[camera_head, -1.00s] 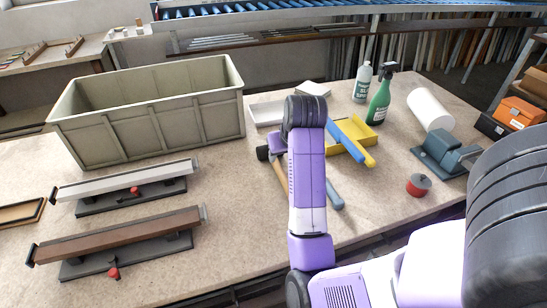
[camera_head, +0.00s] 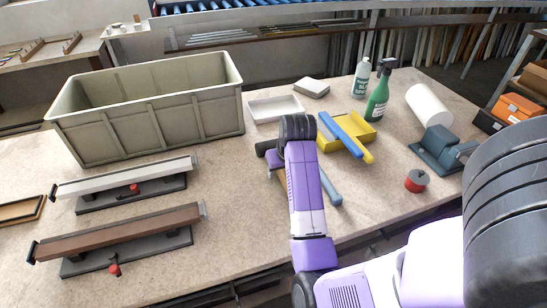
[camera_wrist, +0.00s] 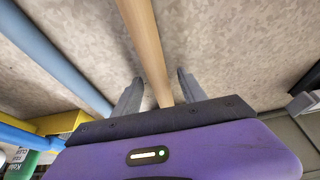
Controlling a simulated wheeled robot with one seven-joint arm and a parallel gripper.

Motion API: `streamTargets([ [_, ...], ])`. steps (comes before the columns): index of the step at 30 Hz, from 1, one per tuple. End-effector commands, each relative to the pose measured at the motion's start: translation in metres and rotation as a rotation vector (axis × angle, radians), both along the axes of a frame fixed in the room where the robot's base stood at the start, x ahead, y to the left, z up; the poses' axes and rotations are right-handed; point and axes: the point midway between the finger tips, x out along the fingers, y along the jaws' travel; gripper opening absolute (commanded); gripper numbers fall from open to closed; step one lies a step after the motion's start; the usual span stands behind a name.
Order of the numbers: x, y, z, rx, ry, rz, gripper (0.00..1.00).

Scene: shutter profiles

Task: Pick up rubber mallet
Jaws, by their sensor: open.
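The rubber mallet shows in the head view as a dark head (camera_head: 264,148) lying on the workbench, with its wooden handle mostly hidden behind my arm. In the wrist view its pale wooden handle (camera_wrist: 147,42) runs from the top edge down between my fingers. My gripper (camera_wrist: 160,77) is open, with one finger on each side of the handle and a visible gap on both sides. The handle's lower part is hidden by the gripper body. I cannot tell how far the fingertips are above the bench.
A grey-blue bar (camera_wrist: 55,52) lies beside the handle. A yellow tray (camera_head: 362,138) with a blue-and-yellow tool, spray bottle (camera_head: 378,98), white tray (camera_head: 262,118) and large bin (camera_head: 150,128) surround it. Two shutter profiles on stands (camera_head: 125,232) occupy the left. The bench front is clear.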

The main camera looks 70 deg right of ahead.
Motion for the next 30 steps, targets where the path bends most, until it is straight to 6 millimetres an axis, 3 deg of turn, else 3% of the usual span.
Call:
streamTargets([
  [4,0.0,0.0,0.0,0.0,0.0,0.0,0.49],
  [12,0.0,0.0,0.0,0.0,0.0,0.0,0.0],
  [23,0.0,0.0,0.002,-0.002,-0.002,0.0,0.0],
  [30,0.001,-0.001,0.017,-0.003,-0.004,-0.002,0.0],
])
